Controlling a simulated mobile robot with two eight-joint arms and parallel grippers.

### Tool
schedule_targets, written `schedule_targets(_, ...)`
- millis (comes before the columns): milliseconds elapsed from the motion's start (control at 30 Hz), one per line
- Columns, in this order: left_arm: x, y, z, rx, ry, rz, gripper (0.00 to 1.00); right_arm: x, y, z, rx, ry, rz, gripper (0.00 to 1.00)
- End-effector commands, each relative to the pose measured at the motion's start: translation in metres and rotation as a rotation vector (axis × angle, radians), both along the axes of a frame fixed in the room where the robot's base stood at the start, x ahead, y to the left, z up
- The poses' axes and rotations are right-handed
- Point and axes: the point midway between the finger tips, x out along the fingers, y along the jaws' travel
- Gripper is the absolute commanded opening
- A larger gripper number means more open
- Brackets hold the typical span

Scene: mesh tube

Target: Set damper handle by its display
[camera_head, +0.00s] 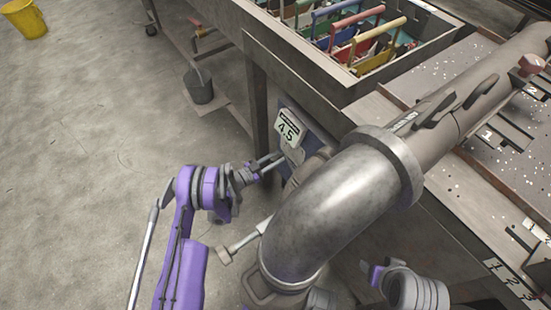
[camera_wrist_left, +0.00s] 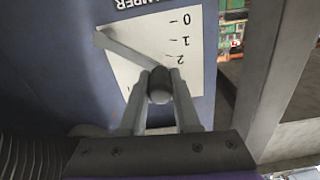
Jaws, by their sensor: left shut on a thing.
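The display (camera_head: 288,132) is a small pale screen reading 4.5, on a blue panel beside the bench leg. My left gripper (camera_head: 270,165) is at this panel, just below the display. In the left wrist view, the damper handle (camera_wrist_left: 122,50) is a grey lever across a white scale plate (camera_wrist_left: 194,58). The plate is upside down, with 0, 1 and 2 readable and part of the word DAMPER. The left gripper's fingers (camera_wrist_left: 160,95) are shut around the handle's round dark knob. The lever's far end lies at the plate's left edge. The rest of the scale is hidden.
A large grey pipe elbow (camera_head: 335,205) stands right of the left gripper. A rod with a knob (camera_head: 224,256) sticks out below it. A crate of coloured-handled items (camera_head: 345,85) sits on the bench. A yellow bucket (camera_head: 24,18) stands far left.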

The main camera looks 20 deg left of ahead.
Motion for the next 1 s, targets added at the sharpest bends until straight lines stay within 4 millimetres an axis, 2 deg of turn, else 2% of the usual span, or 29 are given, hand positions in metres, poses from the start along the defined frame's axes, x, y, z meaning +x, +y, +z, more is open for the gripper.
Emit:
schedule_targets(400, 0.000, 0.000, -0.001, 0.001, 0.001, -0.001, 0.00, 0.000, 0.000, 0.000, 0.000, 0.000, 0.000, 0.61)
schedule_targets(633, 0.003, 0.004, -0.009, -0.070, 0.056, 0.000, 0.00, 0.002, 0.000, -0.013, 0.000, 0.003, 0.000, 0.61)
schedule_targets(867, 0.002, 0.004, -0.007, -0.073, 0.059, -0.001, 0.00, 0.002, 0.000, -0.011, 0.000, 0.003, 0.000, 0.61)
schedule_targets(900, 0.002, 0.004, -0.007, -0.073, 0.059, -0.001, 0.36, 0.002, 0.000, -0.011, 0.000, 0.003, 0.000, 0.61)
schedule_targets(1000, 0.002, 0.004, -0.007, -0.073, 0.059, -0.001, 0.54, 0.002, 0.000, -0.011, 0.000, 0.003, 0.000, 0.61)
